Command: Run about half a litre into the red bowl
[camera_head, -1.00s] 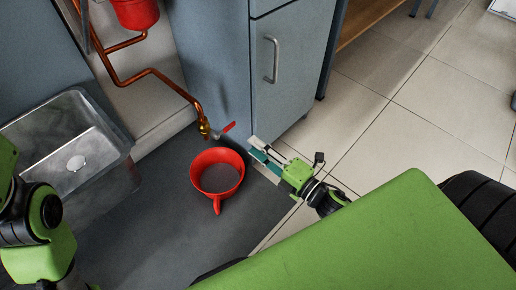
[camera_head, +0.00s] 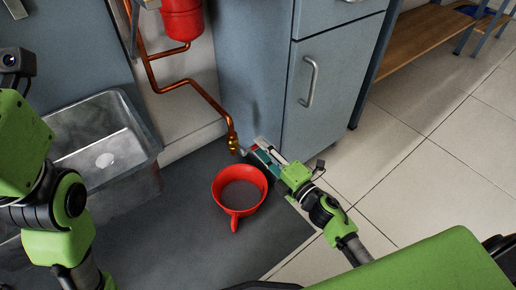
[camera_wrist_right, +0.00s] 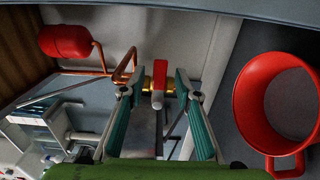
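The brass tap (camera_head: 233,141) sits at the lower end of a copper pipe. Its red lever (camera_wrist_right: 159,82) shows in the right wrist view, between the spread fingers of my right gripper (camera_wrist_right: 156,95). The fingers are open, with gaps on both sides of the lever. In the head view my right gripper (camera_head: 261,149) is at the tap and hides the lever. The red bowl (camera_head: 240,207), with a handle, stands on the dark mat just below and beside the tap. Its inside looks empty, and no water stream shows. My left arm is at the left; its gripper is not seen.
A grey cabinet (camera_head: 330,70) stands close behind my right gripper. A metal sink (camera_head: 150,185) is on the left. A red tank (camera_head: 183,18) hangs above the copper pipe (camera_head: 195,87). Tiled floor (camera_head: 420,190) lies open on the right.

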